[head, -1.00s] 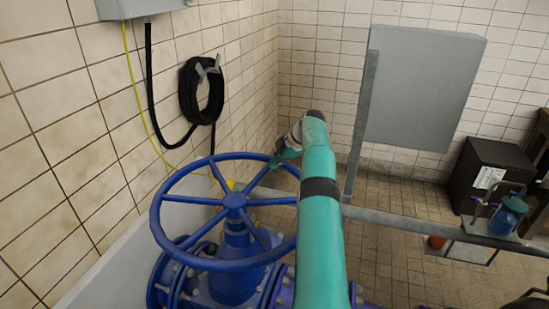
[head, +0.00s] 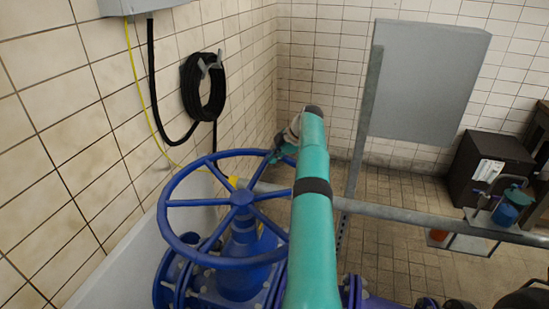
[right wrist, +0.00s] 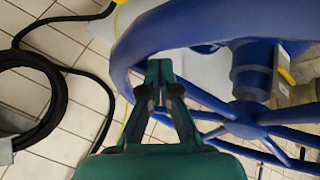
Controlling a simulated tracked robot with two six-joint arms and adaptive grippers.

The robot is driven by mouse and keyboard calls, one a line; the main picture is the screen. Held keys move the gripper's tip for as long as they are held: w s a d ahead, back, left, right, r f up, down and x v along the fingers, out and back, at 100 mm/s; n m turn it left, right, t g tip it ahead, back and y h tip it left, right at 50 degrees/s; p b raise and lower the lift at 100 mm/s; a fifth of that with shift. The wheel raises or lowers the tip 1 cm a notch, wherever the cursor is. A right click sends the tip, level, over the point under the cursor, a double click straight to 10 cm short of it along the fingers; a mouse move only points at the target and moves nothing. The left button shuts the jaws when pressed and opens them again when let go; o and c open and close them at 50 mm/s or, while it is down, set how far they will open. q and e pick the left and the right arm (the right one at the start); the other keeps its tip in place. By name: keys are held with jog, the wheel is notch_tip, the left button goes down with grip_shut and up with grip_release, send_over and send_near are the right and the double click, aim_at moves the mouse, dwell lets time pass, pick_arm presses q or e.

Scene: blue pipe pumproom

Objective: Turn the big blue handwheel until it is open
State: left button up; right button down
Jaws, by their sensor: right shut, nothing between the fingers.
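The big blue handwheel (head: 242,197) lies nearly level on its blue valve, with several spokes running from the hub to the rim. My right gripper (head: 277,156) is at the wheel's far right rim, partly hidden by my teal arm. In the right wrist view the gripper's fingers (right wrist: 159,72) are shut with nothing between them. They point into the gap inside the handwheel's rim (right wrist: 150,38), close beside a spoke. I cannot tell whether they touch the spoke or the rim. My left gripper is not in view.
A grey railing (head: 420,215) and grey panel (head: 425,80) stand to the right. A tiled wall with a black hose coil (head: 204,88) is left of the wheel. A dark box (head: 488,165) stands at the far right. Tiled floor lies beyond the railing.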

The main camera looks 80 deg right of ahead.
jog(key=v, duration=0.7)
jog(key=n+g+y+b, duration=0.3)
jog(key=g+y+b, duration=0.25)
jog(key=b, duration=0.45)
send_near(276, 232)
jog(key=a+r+n+t+b, duration=0.1)
jog(key=a+r+b, duration=0.15)
jog(key=a, duration=0.35)
jog(key=shift+h, duration=0.35)
jog(key=shift+w+d+f, duration=0.1)
jog(key=shift+d+f, duration=0.05)
jog(key=shift+f, duration=1.5)
jog(key=shift+w+d+f, duration=0.1)
jog(key=shift+d+f, duration=0.05)
jog(key=shift+f, duration=1.5)
jog(key=shift+w+d+f, duration=0.1)
jog(key=shift+d+f, duration=0.1)
jog(key=shift+f, duration=1.45)
jog(key=shift+s, duration=0.1)
